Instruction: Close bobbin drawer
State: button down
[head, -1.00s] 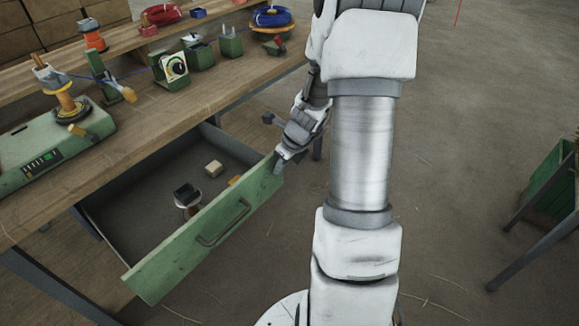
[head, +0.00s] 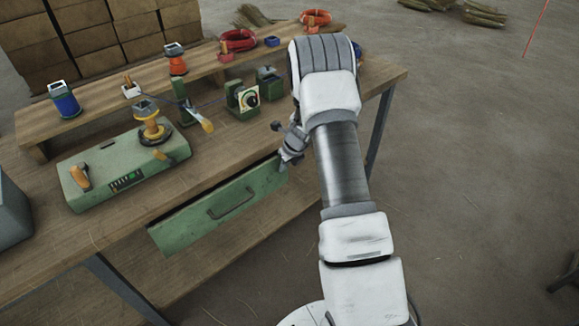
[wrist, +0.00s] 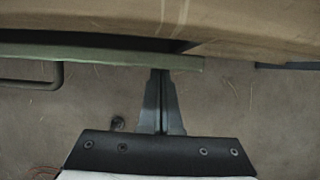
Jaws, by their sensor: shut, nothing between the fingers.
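The bobbin drawer is a green-fronted drawer (head: 190,222) under the wooden workbench, with a dark bar handle (head: 232,204) on its face. It stands out slightly, with a narrow dark gap between its top edge and the bench. My gripper (head: 284,164) is shut and empty at the right end of the drawer front. In the wrist view, the closed fingertips (wrist: 160,72) meet the edge of the green drawer front (wrist: 100,56) near its right end, and the handle (wrist: 58,78) is to the left. The drawer's inside is hidden.
The workbench (head: 95,225) holds a green winding machine (head: 115,170), a green box with a dial (head: 243,100), and several spools and wire coils. A dark box (head: 10,212) is at the left edge. Open floor (head: 480,190) lies to the right.

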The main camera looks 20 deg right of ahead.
jog(key=shift+w+a, duration=0.25)
jog(key=shift+w, duration=0.45)
jog(key=shift+r, duration=0.1)
